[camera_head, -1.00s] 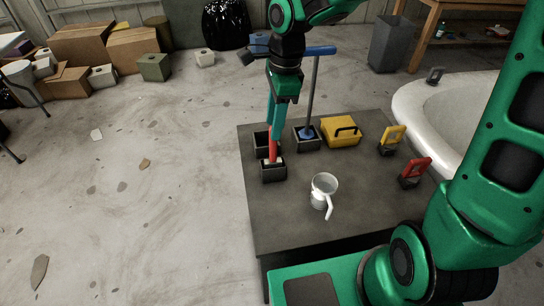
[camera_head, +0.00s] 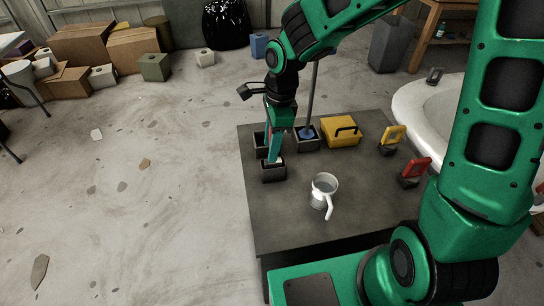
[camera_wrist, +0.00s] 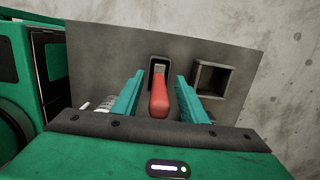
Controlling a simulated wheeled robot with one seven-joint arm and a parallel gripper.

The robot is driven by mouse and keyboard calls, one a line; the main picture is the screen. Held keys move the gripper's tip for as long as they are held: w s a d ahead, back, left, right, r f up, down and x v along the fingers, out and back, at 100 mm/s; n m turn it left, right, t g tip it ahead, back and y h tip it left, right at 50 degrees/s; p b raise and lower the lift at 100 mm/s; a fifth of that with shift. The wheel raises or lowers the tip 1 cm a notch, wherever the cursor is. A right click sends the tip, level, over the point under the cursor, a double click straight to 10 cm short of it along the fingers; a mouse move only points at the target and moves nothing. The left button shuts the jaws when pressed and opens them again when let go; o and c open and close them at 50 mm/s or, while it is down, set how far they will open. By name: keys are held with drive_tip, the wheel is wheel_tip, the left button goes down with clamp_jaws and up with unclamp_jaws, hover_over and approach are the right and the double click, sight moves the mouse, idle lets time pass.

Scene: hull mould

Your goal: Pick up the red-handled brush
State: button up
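The red-handled brush (camera_wrist: 159,98) stands upright in a dark square holder (camera_head: 273,173) on the grey table. In the wrist view its red handle is between the two teal fingers of my gripper (camera_wrist: 159,79), with a visible gap on each side. My gripper is open and does not appear to touch the handle. In the head view my gripper (camera_head: 273,155) points down just above the holder and hides most of the handle. The brush's lower end is hidden inside the holder.
A second holder (camera_wrist: 213,78) beside it looks empty. A blue tool (camera_head: 311,95) stands in another holder (camera_head: 306,144) close on the right.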

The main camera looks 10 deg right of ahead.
clamp_jaws()
drive_tip(key=shift+r, duration=0.1)
